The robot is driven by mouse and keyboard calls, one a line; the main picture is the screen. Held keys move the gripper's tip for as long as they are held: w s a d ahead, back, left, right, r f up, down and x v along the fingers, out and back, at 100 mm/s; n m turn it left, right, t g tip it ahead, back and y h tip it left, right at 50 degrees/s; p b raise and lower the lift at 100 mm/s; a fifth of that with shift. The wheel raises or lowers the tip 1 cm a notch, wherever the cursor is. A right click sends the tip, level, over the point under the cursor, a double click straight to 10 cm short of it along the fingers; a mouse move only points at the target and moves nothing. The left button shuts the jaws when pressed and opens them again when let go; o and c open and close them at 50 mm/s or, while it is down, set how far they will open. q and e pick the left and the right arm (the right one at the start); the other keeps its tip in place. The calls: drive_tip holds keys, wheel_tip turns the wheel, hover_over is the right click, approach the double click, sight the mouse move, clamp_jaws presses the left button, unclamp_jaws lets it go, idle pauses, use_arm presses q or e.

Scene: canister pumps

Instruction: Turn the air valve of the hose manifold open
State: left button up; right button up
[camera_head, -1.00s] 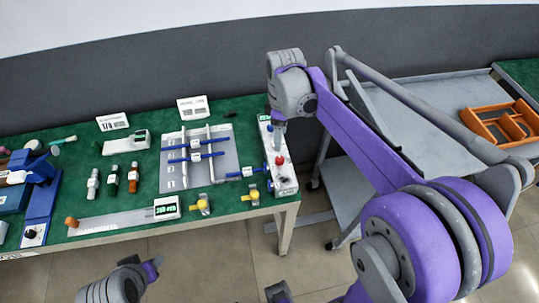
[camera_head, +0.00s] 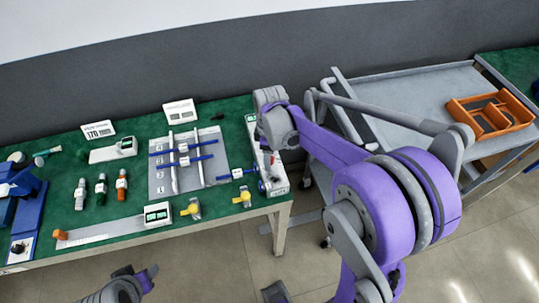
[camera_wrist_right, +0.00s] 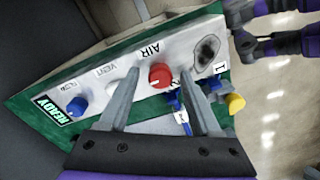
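The hose manifold (camera_wrist_right: 115,70) is a white box with a READY display, a blue knob (camera_wrist_right: 76,107), a white knob near the VENT label, and a red knob (camera_wrist_right: 160,76) below the AIR label. In the head view the manifold (camera_head: 279,187) lies at the right end of the green table, partly hidden by my right arm. My right gripper (camera_wrist_right: 160,74) is open, its fingertips apart on either side of the red knob in the right wrist view. I cannot tell whether they touch it. My left gripper (camera_head: 150,271) is low in the head view, off the table; its opening is unclear.
A blue clamp (camera_head: 237,174) and yellow fittings (camera_head: 192,209) lie left of the manifold. A grey board (camera_head: 215,165) with tubes and blue clamps is farther left. A grey cart (camera_head: 400,97) with an orange tray (camera_head: 490,112) stands at the right.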

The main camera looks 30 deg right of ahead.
clamp_jaws()
idle(0.3)
drive_tip(key=m, duration=0.4)
drive_tip(key=shift+m+b, duration=0.4)
drive_tip(key=m, duration=0.4)
drive_tip(key=shift+b, duration=0.3)
drive_tip(key=m, duration=0.5)
drive_tip(key=shift+m+b, duration=0.35)
drive_tip(key=shift+m, duration=1.85)
